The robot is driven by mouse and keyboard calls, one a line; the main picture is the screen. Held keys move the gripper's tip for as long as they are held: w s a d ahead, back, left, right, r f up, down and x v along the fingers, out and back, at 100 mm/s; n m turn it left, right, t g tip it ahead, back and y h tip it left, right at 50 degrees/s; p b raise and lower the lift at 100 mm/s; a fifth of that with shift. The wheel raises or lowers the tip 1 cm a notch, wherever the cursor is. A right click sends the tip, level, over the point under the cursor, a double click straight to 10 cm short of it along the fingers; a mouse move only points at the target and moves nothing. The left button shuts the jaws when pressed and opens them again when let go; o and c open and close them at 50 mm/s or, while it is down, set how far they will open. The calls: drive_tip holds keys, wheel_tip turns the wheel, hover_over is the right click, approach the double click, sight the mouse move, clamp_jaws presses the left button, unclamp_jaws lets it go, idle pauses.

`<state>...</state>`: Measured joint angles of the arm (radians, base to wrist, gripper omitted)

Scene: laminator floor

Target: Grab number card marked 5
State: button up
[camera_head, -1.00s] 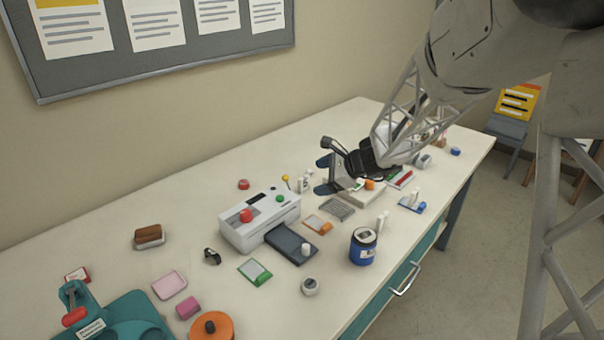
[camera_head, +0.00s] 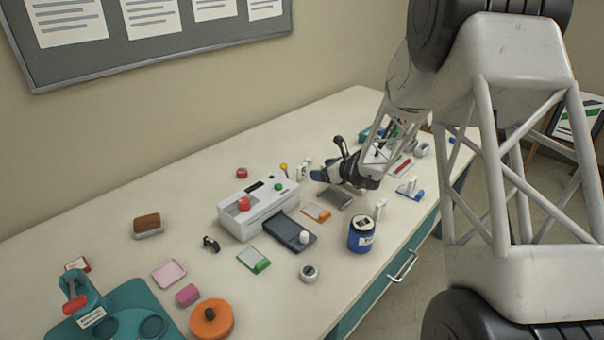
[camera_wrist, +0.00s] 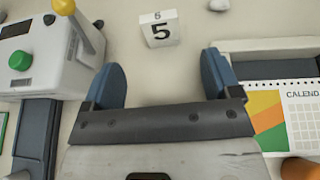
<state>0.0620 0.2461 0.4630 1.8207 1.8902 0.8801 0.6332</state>
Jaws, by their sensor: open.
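The number card marked 5 (camera_wrist: 161,31) is a small white stand-up card with a black 5. It stands on the table at the top of the wrist view, beyond the fingertips and roughly centred between them. In the head view a white card (camera_head: 303,170) beside the yellow knob matches its place, but its digit cannot be read there. My gripper (camera_wrist: 164,75) is open, with its two blue fingers apart and nothing between them. In the head view my gripper (camera_head: 325,172) is low over the table, just right of that card.
A white laminator (camera_wrist: 45,60) with a green button and yellow lever is close on the left. A calendar (camera_wrist: 285,110) lies on the right. Other white cards (camera_head: 380,208) and a blue jar (camera_head: 362,234) stand nearer the table's front edge. Bare table surrounds the card.

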sight(304, 169)
drive_tip(key=shift+a, duration=0.15)
drive_tip(key=shift+x, duration=3.3)
drive_tip(key=shift+w, duration=0.1)
drive_tip(key=shift+x, duration=2.55)
drive_tip(key=c, duration=1)
drive_tip(key=shift+r, duration=5)
